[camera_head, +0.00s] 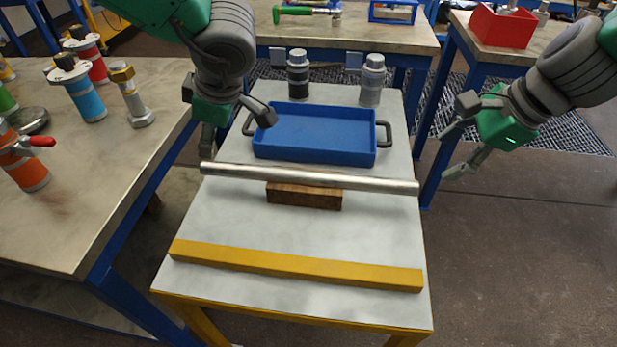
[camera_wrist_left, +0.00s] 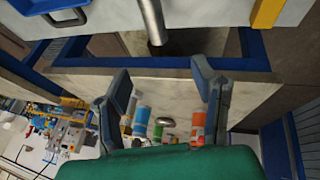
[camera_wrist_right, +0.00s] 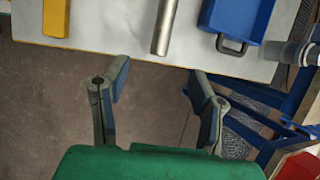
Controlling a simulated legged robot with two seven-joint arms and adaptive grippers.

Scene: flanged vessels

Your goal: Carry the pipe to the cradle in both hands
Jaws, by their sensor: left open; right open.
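The pipe (camera_head: 325,179) is a long silver rod lying level across a brown wooden block (camera_head: 303,197) on the white table. Its left end shows in the left wrist view (camera_wrist_left: 152,22), its right end in the right wrist view (camera_wrist_right: 164,28). My left gripper (camera_head: 235,122) is open and empty, above and behind the pipe's left end. My right gripper (camera_head: 455,150) is open and empty, off the table's right side, beyond the pipe's right end. Neither touches the pipe. I cannot tell which thing is the cradle; no notched support is clear.
A blue tray (camera_head: 258,150) with handles lies behind the pipe. A yellow bar (camera_head: 295,265) lies across the front. Two capped cylinders (camera_head: 298,75) stand at the back. The left bench (camera_head: 110,150) holds several vessels. A red bin (camera_head: 500,27) stands at the back right.

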